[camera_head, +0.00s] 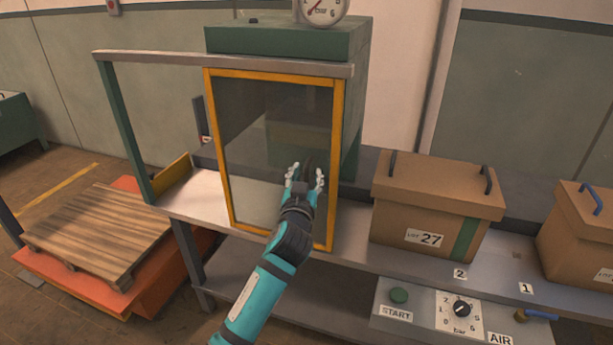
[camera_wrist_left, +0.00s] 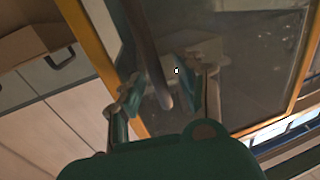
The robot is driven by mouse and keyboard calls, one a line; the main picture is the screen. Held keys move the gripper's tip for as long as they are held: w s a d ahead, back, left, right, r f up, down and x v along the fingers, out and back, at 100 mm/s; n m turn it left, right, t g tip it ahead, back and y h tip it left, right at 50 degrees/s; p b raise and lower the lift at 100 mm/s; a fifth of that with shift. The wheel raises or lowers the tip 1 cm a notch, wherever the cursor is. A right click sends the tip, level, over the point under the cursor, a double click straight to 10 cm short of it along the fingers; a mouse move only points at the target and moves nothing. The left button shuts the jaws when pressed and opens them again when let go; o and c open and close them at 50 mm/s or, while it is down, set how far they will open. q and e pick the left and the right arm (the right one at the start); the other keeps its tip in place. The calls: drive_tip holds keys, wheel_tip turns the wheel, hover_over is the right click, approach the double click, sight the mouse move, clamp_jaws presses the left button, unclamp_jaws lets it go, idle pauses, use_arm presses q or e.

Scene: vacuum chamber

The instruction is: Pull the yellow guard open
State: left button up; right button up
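The yellow guard (camera_head: 336,120) is a clear panel in a yellow frame. It stands upright in front of the green chamber (camera_head: 290,42), under a grey top rail. My left gripper (camera_head: 305,178) is in front of the panel's right part, near its right frame bar. In the left wrist view, a grey-brown handle bar (camera_wrist_left: 146,45) passes between the fingers of my left gripper (camera_wrist_left: 158,78). The fingers are open, one on each side of the bar, with visible gaps. The guard's frame also shows in the wrist view (camera_wrist_left: 88,45). My right gripper is not in view.
A cardboard box marked 27 (camera_head: 425,195) stands on the bench right of the guard, with another box (camera_head: 580,240) farther right. A control panel (camera_head: 420,318) is below. The rail (camera_head: 150,57) runs left to a green post (camera_head: 125,130); a pallet (camera_head: 95,235) lies beyond.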

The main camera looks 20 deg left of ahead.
use_arm(q)
clamp_jaws()
drive_tip(key=shift+w+f, duration=0.1)
drive_tip(key=shift+f, duration=0.05)
idle(0.5)
